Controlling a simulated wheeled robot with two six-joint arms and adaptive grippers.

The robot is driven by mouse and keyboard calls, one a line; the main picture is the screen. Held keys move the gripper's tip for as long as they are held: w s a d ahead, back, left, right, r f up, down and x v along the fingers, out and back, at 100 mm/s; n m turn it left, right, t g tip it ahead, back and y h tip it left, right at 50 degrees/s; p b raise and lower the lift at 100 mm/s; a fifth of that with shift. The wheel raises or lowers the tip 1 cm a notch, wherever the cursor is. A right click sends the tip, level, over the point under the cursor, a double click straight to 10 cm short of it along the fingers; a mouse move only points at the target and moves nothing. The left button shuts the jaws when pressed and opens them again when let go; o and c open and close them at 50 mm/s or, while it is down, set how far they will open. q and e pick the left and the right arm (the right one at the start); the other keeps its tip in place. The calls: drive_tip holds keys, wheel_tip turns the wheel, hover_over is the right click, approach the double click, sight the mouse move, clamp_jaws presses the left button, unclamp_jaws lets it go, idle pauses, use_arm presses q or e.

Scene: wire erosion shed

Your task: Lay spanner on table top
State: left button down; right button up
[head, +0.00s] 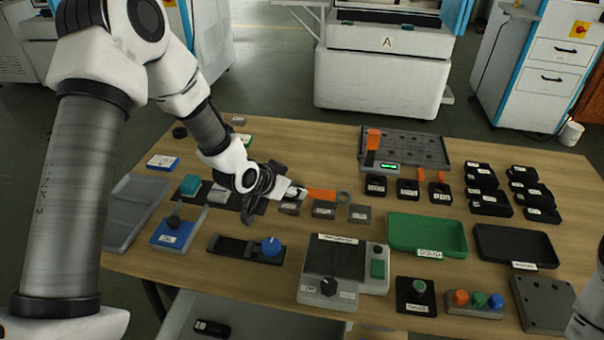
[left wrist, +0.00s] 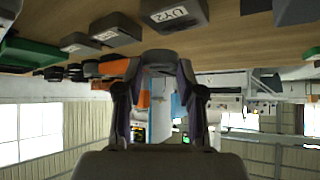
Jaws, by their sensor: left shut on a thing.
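The spanner (head: 321,194) has an orange handle and a grey ring end at its right. My left gripper (head: 287,190) is shut on its left part and holds it roughly level, apparently just above the table top (head: 390,228). In the left wrist view, a grey rounded piece (left wrist: 160,57) sits between the fingertips, seemingly the spanner's held end. Much of that end is hidden by the fingers in the head view. My right gripper does not show; only a white part of my right arm is at the right edge.
Small grey labelled blocks (head: 323,210) stand below and near the spanner. A grey device with a knob (head: 341,270), a green tray (head: 427,234) and a black tray (head: 514,246) lie nearer the front. Behind is a dark perforated board (head: 425,150). Bare wood shows behind the spanner.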

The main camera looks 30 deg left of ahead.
use_arm(q)
drive_tip(key=w+a, duration=0.1)
drive_tip(key=w, duration=0.2)
drive_tip(key=w+a+p, duration=0.1)
drive_tip(key=w, duration=0.2)
drive_tip(key=w+a+f+p, duration=0.1)
drive_tip(key=w+a, duration=0.1)
drive_tip(key=w, duration=0.1)
drive_tip(key=shift+f, duration=0.1)
drive_tip(key=shift+a+f, duration=0.1)
drive_tip(key=shift+f, duration=0.15)
wheel_tip(320, 180, down, 3)
drive_tip(key=shift+r, duration=0.15)
drive_tip(key=shift+f, duration=0.25)
drive_tip(key=c, duration=0.7)
unclamp_jaws()
drive_tip(key=v, duration=1.2)
drive_tip(key=shift+r, duration=0.1)
